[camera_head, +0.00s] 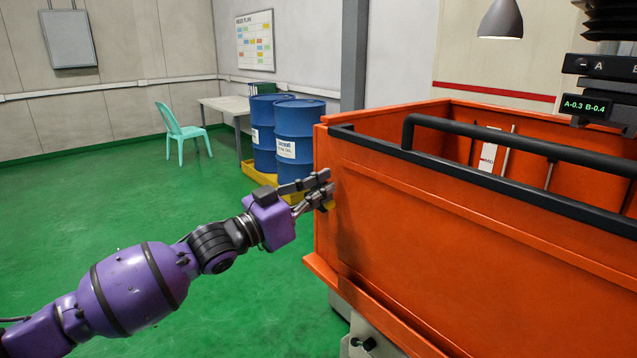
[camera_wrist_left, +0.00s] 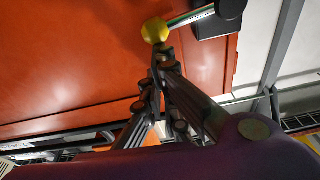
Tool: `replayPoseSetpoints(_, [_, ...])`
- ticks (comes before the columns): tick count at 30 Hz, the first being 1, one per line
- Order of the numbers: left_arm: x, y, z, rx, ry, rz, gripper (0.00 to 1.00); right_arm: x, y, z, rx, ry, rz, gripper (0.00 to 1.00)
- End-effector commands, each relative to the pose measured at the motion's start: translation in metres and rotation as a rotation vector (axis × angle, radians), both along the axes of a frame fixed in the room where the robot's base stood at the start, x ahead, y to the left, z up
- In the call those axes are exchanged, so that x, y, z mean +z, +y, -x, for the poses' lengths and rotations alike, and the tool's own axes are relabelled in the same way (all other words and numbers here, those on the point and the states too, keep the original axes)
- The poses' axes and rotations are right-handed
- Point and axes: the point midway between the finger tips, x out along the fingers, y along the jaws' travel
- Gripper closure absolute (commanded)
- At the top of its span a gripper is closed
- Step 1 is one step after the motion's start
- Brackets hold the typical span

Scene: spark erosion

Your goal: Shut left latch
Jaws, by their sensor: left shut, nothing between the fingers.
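The orange tank (camera_head: 480,235) fills the right of the head view; a black handle bar runs along its top front edge. My left gripper (camera_head: 326,184) is shut and empty at the tank's left front corner. In the left wrist view its fingertips (camera_wrist_left: 162,55) point at a yellow ball knob (camera_wrist_left: 155,30), very close to it; I cannot tell whether they touch. The knob sits on the end of a metal lever (camera_wrist_left: 190,17) leading to a dark pivot. In the head view only a yellow bit of the knob (camera_head: 330,205) shows behind the fingers. My right gripper is not in view.
Two blue drums (camera_head: 298,135) stand on a yellow pallet behind the gripper. A turquoise chair (camera_head: 183,132) and a table (camera_head: 228,104) stand farther back. The machine head with a display (camera_head: 587,106) hangs over the tank. The green floor at left is clear.

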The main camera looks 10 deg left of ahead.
Motion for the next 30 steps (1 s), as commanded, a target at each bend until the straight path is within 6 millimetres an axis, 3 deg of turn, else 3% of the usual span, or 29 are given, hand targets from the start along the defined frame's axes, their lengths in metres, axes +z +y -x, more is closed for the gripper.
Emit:
replayPoseSetpoints(25, [-0.01,-0.004,0.003,0.001,-0.068,-0.09,1.0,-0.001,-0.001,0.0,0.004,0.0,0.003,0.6])
replayPoseSetpoints(30, [0.003,-0.005,0.004,0.003,-0.073,-0.088,1.0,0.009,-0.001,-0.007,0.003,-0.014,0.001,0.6])
